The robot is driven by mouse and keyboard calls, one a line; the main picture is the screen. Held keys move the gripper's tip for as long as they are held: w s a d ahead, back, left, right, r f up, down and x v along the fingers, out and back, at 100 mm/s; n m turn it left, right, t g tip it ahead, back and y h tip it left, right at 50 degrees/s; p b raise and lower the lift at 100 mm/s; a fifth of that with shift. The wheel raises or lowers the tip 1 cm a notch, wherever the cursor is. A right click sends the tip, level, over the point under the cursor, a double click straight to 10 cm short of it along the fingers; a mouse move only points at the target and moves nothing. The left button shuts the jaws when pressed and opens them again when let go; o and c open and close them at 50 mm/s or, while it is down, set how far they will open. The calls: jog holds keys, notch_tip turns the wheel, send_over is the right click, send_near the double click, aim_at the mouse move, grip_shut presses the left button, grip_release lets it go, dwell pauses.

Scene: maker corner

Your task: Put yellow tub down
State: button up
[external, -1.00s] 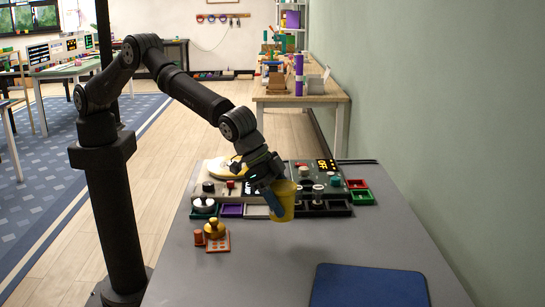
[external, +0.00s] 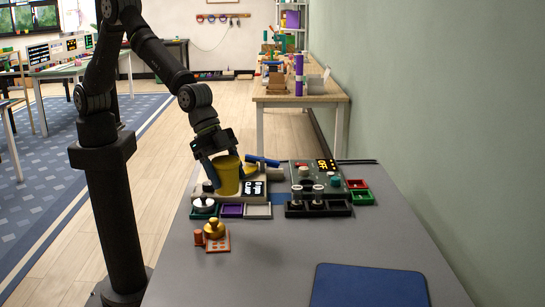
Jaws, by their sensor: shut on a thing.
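The yellow tub (external: 228,178) is upright between the fingers of my gripper (external: 225,166), which is shut on it. The tub is at the left part of the grey table (external: 290,255), in front of or over a light panel (external: 256,188) with a dark display. I cannot tell whether its base touches the panel or hangs just above it. The tub hides part of the panel and its knobs. A yellow round piece (external: 250,170) and a blue cylinder (external: 262,161) show just behind and to the right of it.
A brass-knobbed weight (external: 214,229) stands nearer. A blue mat (external: 368,287) lies front right; the table's middle is clear.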

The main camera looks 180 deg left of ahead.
jog(key=s+d+m, duration=0.1)
jog(key=s+d, duration=0.1)
jog(key=s, duration=0.2)
jog(key=s+a+f, duration=0.1)
jog(key=a+f, duration=0.1)
jog(key=a, duration=0.1)
jog(key=s+a+f, duration=0.2)
jog(key=a, duration=0.1)
jog(key=s+a+f, duration=0.2)
jog(key=a, duration=0.1)
jog(key=shift+a+f, duration=0.15)
jog(key=shift+f, duration=2.1)
jog(key=shift+f, duration=0.1)
jog(key=o, duration=1.3)
jog(key=shift+f, duration=0.15)
jog(key=shift+c, duration=0.2)
